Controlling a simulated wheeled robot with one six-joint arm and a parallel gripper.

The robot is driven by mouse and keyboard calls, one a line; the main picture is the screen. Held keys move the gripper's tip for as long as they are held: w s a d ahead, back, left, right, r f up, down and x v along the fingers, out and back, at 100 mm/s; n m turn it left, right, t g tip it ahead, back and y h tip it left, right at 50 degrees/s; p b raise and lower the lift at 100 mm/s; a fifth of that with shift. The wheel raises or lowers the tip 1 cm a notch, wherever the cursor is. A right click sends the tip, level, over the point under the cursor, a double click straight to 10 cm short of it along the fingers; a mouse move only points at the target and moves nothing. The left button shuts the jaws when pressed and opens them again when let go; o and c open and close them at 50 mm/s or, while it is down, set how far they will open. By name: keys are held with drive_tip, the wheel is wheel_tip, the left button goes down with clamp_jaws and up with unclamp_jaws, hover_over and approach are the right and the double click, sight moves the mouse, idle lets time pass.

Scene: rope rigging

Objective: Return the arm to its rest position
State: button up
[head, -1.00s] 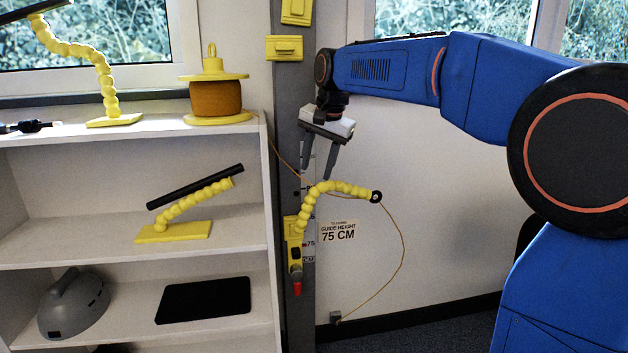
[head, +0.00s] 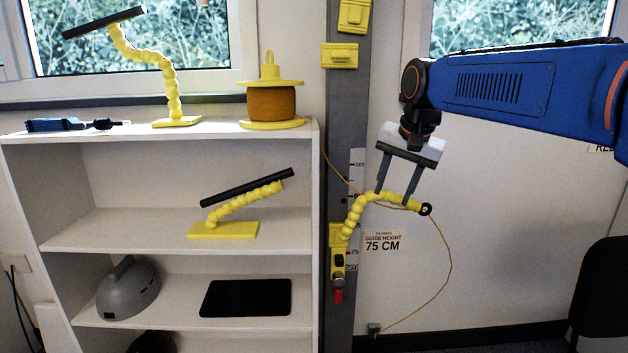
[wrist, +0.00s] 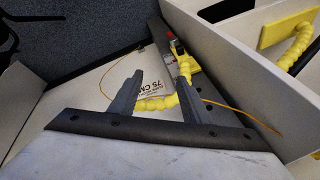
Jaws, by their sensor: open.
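My gripper (head: 397,192) is open and empty in the head view. Its fingers point down, just in front of or above the yellow segmented guide arm (head: 380,197) on the grey post; I cannot tell whether they touch it. In the wrist view the open fingers (wrist: 155,98) show with the yellow guide (wrist: 158,104) between and beyond them. A thin orange rope (head: 449,262) passes through the guide's end ring and runs down to a small grey block (head: 374,329) near the floor.
A white shelf unit (head: 60,243) stands left of the post, with a yellow spool stand (head: 271,103), yellow flexible lamps (head: 223,230), a grey device (head: 128,287) and a black tablet (head: 246,298). A sign (head: 383,241) reads 75 CM. A dark chair (head: 603,290) is at right.

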drive_tip(key=s+d+f+n, duration=0.3)
drive_tip(key=s+f, duration=0.7)
drive_tip(key=s, duration=0.4)
drive_tip(key=s+d+f+n+h, duration=0.1)
drive_tip(key=s+d+f, duration=0.4)
drive_tip(key=s+f, duration=0.6)
drive_tip(key=s+n, duration=0.1)
drive_tip(key=s, duration=0.3)
drive_tip(key=shift+d+f+n+t, duration=0.25)
drive_tip(key=shift+d+n+t, duration=0.05)
drive_tip(key=shift+n+t, duration=0.1)
